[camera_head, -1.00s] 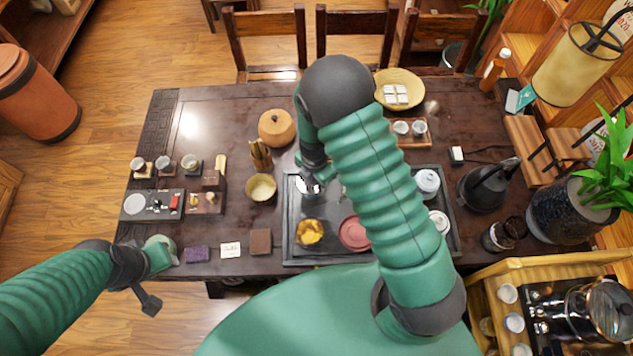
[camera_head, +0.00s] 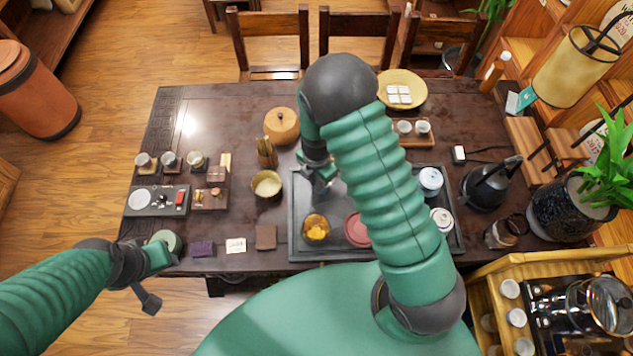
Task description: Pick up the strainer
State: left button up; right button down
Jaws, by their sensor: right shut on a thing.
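My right gripper (camera_head: 318,178) is over the upper left part of the dark tea tray (camera_head: 293,225), partly hidden by my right arm. It is shut on a small, pale, shiny thing at its fingertips, which looks like the strainer (camera_head: 326,173); its shape is mostly hidden. My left gripper (camera_head: 153,282) is by the table's front left edge, away from the tray. Its jaw opening is not clear from here.
A yellow bowl (camera_head: 267,185) stands left of the tray. An amber glass vessel (camera_head: 316,227) and a reddish round dish (camera_head: 358,230) are on the tray. A lidded white cup (camera_head: 430,181) and a black kettle (camera_head: 490,185) are to the right.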

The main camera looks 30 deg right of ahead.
jog(key=shift+s+a+f, duration=0.2)
jog(key=shift+d, duration=0.1)
dwell(0.5)
